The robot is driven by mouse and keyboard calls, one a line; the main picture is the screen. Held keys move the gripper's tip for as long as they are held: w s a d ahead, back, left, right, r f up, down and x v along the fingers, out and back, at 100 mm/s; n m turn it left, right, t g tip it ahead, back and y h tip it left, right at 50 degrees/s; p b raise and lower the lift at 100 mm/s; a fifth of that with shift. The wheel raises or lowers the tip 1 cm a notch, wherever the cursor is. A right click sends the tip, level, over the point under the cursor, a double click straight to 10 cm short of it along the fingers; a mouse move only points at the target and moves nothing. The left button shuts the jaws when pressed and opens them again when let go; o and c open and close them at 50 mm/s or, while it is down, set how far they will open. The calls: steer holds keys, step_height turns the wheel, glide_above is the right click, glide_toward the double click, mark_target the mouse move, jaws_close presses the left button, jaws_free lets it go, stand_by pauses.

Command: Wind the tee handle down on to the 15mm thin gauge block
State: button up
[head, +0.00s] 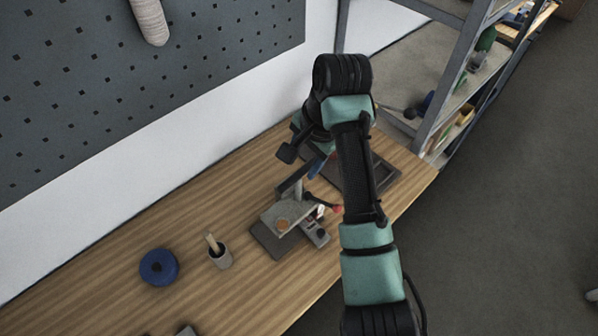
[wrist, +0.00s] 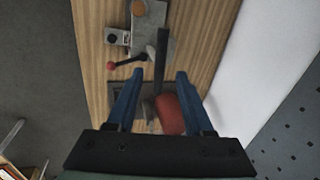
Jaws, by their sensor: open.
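A small grey bench fixture (head: 285,212) stands on the wooden bench, with a round orange-brown piece on its plate. A dark bar (wrist: 160,62) rises from it towards my gripper; I cannot tell whether it is part of the tee handle. A red ball knob (wrist: 111,66) on a dark lever sits beside it. My gripper (wrist: 156,75) is open, its blue fingers apart, with the bar's end showing between them. In the head view my gripper (head: 316,168) is partly hidden by my arm. I cannot make out the 15mm thin gauge block for certain.
A red rounded object (wrist: 170,114) shows beyond the fingers, near a dark tray (head: 386,174). A blue ring (head: 158,267) and a grey cup (head: 220,258) with a wooden handle stand left. A shelf rack (head: 440,115) is at the right. Bare bench lies around the ring.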

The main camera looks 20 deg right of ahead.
mark_target(298, 174)
steer(key=shift+p+x, duration=0.35)
steer(key=shift+x, duration=2.05)
jaws_close()
